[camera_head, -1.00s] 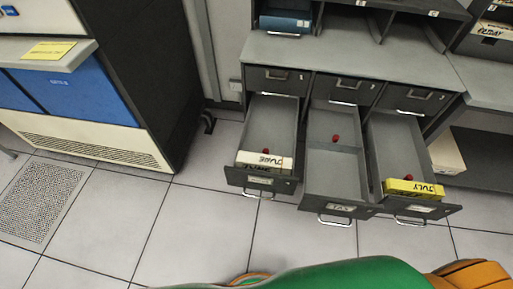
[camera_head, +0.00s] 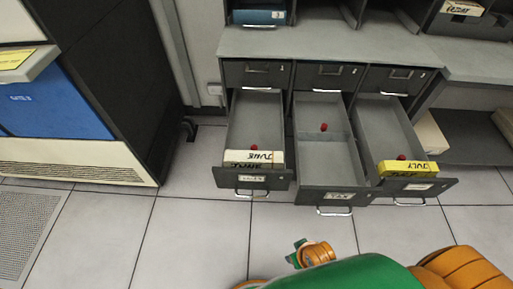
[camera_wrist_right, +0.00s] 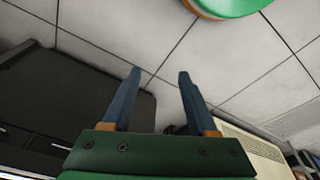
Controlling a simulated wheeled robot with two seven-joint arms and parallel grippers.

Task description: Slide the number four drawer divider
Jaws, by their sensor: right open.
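Three lower drawers stand pulled out in the head view: left (camera_head: 256,105), middle (camera_head: 310,112) and right (camera_head: 380,112). Each has a red knob inside; the middle one (camera_head: 323,127) sits at a grey divider (camera_head: 323,136) across that drawer. White cards marked JUNE (camera_head: 254,157) are at the left drawer's front and yellow cards marked JULY (camera_head: 408,168) at the right drawer's front. I cannot read which drawer is number four. My right gripper (camera_wrist_right: 160,74) is open and empty above the floor in the right wrist view. My left gripper is not in view.
Three shut drawers (camera_head: 323,75) sit above the open ones. A dark cabinet with a blue panel (camera_head: 50,105) stands at the left. Tiled floor (camera_head: 200,230) is clear in front of the drawers. A grey shelf (camera_head: 480,70) is at the right.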

